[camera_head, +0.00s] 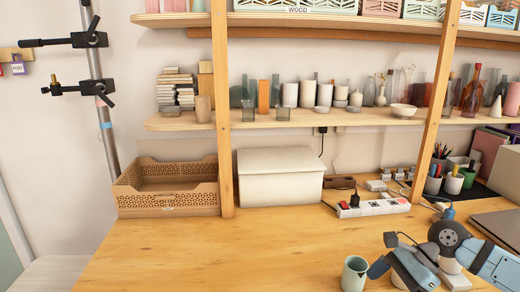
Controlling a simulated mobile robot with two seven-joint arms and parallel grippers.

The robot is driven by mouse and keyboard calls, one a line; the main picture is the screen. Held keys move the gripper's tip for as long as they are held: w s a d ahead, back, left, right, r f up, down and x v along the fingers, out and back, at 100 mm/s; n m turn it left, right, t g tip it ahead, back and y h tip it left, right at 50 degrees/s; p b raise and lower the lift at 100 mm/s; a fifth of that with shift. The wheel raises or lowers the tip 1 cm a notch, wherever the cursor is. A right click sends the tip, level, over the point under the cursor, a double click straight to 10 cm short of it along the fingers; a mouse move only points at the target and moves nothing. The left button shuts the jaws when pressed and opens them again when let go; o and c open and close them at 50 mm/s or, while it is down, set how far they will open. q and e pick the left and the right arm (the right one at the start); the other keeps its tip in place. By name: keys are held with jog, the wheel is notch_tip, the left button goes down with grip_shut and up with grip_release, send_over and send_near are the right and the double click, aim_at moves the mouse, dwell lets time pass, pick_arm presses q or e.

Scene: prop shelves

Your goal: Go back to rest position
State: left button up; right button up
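A pale green cup (355,272) stands upright on the wooden table at the bottom of the view, its mouth open upward. My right arm comes in from the lower right, with a blue link and a dark round joint. My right gripper (403,272) is at the bottom, just right of the cup. A blue-grey part of it is close to the cup's right side; I cannot tell whether they touch. Its fingertips are not clear, so its opening cannot be read. My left gripper is not in view.
A wooden crate (165,198) and a white lidded box (279,178) stand at the back of the table (225,255). A power strip (374,208), pen cups (453,183) and a grey laptop-like slab (500,222) are on the right. Shelves with vases hang above. The table's left and middle are clear.

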jog(key=s+a+f+m+t+y, duration=0.2)
jog(key=s+a+m+t+y, duration=0.15)
jog(key=m+y, duration=0.4)
jog(key=s+d+f+n+t+h, duration=0.2)
jog(key=s+d+f+n+h, duration=0.35)
jog(key=n, duration=0.65)
jog(key=s+d+f+n+t+h, duration=0.25)
jog(key=s+f+n, duration=0.45)
jog(key=n, duration=0.5)
jog(key=s+d+f+n+t+h, duration=0.2)
jog(key=s+d+f+n+h, duration=0.4)
jog(key=n, duration=0.5)
jog(key=w+a+m+t+y, duration=0.25)
jog(key=a+m, duration=0.55)
jog(key=a, duration=1.2)
pick_arm(q)
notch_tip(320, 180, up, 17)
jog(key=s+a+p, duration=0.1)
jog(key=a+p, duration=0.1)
jog(key=p, duration=2.2)
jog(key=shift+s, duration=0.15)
pick_arm(e)
notch_tip(320, 180, up, 17)
jog(key=d+h, duration=0.1)
jog(key=shift+s+d+f+g, duration=0.15)
jog(key=shift+s+f+g, duration=0.05)
jog(key=shift+s+g, duration=0.2)
